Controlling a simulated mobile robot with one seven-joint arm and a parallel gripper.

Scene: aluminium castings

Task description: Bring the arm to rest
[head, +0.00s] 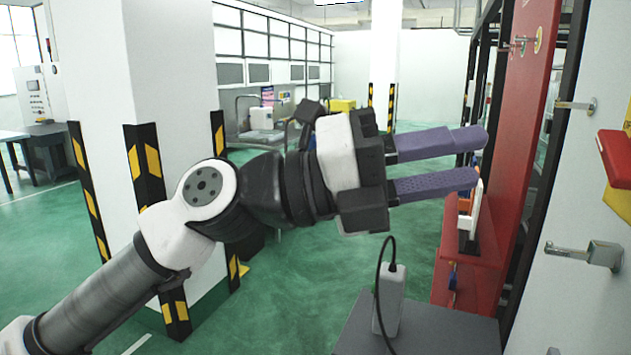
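My arm reaches from the lower left across the middle of the head view, bent at a white joint. My gripper (482,157) is at its end, pointing right, with two purple fingers. The fingers are apart with a visible gap between them, and nothing is held there.
A red cabinet (513,135) stands at the right, beside a white panel (577,200) with metal hooks. A grey surface (455,335) below carries a pale box with a black cable (390,300). A white pillar (172,70) stands left. Green floor (310,290) is open beyond.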

